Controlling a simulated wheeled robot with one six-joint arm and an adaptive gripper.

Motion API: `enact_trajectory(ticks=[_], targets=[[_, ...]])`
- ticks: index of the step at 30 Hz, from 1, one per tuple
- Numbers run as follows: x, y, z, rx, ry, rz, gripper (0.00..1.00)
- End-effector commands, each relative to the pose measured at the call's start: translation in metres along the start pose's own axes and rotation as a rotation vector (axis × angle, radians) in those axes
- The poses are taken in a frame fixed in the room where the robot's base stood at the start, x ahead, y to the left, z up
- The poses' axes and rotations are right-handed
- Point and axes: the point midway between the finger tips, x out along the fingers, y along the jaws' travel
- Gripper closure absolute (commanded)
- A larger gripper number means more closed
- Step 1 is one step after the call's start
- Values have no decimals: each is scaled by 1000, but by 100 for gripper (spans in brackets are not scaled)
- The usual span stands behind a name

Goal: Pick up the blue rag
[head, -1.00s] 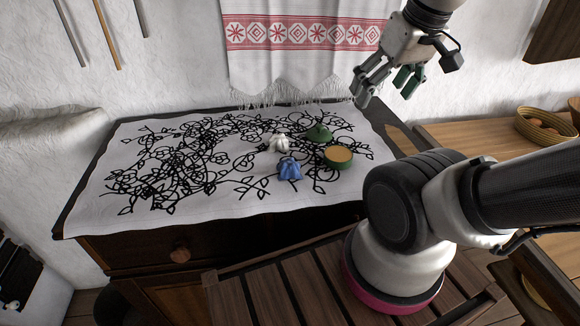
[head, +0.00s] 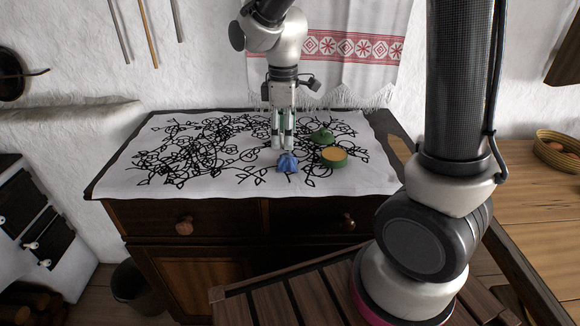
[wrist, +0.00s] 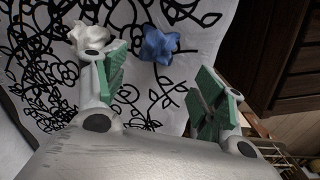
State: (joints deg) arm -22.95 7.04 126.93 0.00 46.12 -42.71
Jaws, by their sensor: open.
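The blue rag (head: 287,163) lies crumpled on the patterned white cloth, near the front edge of the cabinet top. In the wrist view the blue rag (wrist: 159,44) shows beyond the gap between the fingers, nearer the left one. My gripper (head: 283,146) points down just behind the rag in the head view. In the wrist view my gripper (wrist: 160,95) has its green-padded fingers wide apart with nothing between them. A white rag (wrist: 90,36) shows beside the left finger; in the head view it is hidden behind my gripper.
The white cloth (head: 125,181) is clear of objects at left. An embroidered towel (head: 345,75) hangs behind. A wooden counter with a basket (head: 556,152) is at right.

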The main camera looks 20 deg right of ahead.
Motion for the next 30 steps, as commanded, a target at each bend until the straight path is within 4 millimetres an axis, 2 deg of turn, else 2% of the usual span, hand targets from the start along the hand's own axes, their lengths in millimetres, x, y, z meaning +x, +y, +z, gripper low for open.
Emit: enact_trajectory(ticks=[5, 18, 26, 27, 30], targets=[[12, 0, 0, -44, 0, 0, 30], [73, 4, -1, -40, -1, -1, 30], [78, 4, -1, -40, 1, 2, 30], [78, 4, -1, -40, 1, 2, 32], [78, 4, -1, -40, 1, 2, 50]])
